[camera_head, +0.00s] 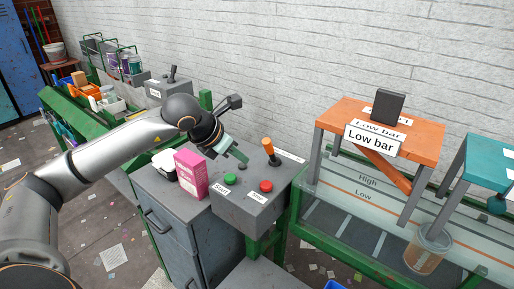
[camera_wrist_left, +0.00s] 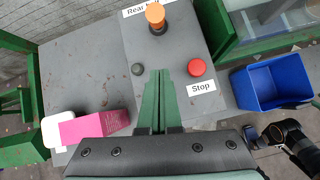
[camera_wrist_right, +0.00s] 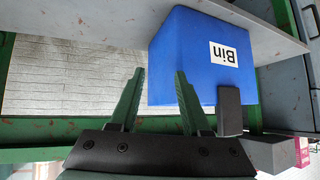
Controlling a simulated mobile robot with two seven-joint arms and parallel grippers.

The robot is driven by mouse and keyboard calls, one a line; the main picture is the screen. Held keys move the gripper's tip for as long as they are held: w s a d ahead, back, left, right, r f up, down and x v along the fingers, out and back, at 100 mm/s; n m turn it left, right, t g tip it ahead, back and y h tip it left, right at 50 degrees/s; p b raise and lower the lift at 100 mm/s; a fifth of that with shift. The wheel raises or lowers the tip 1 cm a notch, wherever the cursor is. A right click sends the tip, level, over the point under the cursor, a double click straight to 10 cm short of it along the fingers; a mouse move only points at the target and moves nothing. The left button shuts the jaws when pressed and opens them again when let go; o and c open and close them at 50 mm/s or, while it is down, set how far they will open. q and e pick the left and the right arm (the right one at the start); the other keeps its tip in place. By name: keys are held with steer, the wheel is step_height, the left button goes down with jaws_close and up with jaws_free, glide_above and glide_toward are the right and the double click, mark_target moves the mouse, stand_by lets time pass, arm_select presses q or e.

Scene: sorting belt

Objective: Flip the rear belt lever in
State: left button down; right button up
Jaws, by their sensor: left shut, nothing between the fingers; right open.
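The rear belt lever (camera_head: 268,146) has an orange handle and stands on the grey control box (camera_head: 252,208). In the left wrist view the lever (camera_wrist_left: 155,15) is at the top edge, beside a partly cut-off label that starts "Rear b". My left gripper (camera_head: 243,159) is shut and empty, above the box and a little left of the lever, apart from it. My right gripper (camera_wrist_right: 160,82) is open and empty.
A pink carton (camera_head: 191,174) and a white container (camera_head: 164,162) stand left of the box. A green button (camera_head: 229,179) sits on its front. The orange low bar frame (camera_head: 425,142) spans the belt at right. A blue bin (camera_wrist_right: 180,60) is close before my right gripper.

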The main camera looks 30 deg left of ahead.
mark_target(270, 152)
arm_select(q)
steer(key=x, duration=0.3)
steer(key=shift+w+d, duration=0.1)
steer(key=shift+w, duration=0.15)
steer(key=shift+w+d+r+p, duration=0.15)
steer(key=shift+w+r+p, duration=0.2)
steer(key=shift+w, duration=0.15)
steer(key=shift+w+d+r+p, duration=0.15)
steer(key=shift+w+r+p, duration=0.1)
steer(key=shift+w+p, duration=0.15)
steer(key=shift+w+d+r, duration=0.15)
steer(key=shift+w, duration=0.45)
arm_select(e)
steer(key=shift+s+d+r, duration=0.3)
steer(key=shift+s+d, duration=0.2)
steer(key=shift+d, duration=0.05)
arm_select(q)
steer(key=shift+r, duration=0.1)
arm_select(e)
steer(key=shift+r, duration=0.1)
arm_select(q)
steer(key=shift+w+r+p, duration=0.2)
steer(key=shift+p, duration=0.4)
steer(key=shift+w+g, duration=0.15)
steer(key=shift+g, duration=0.35)
arm_select(e)
steer(key=shift+w+d+r+h, duration=0.15)
steer(key=shift+d+r+h, duration=0.15)
steer(key=shift+d+r, duration=0.05)
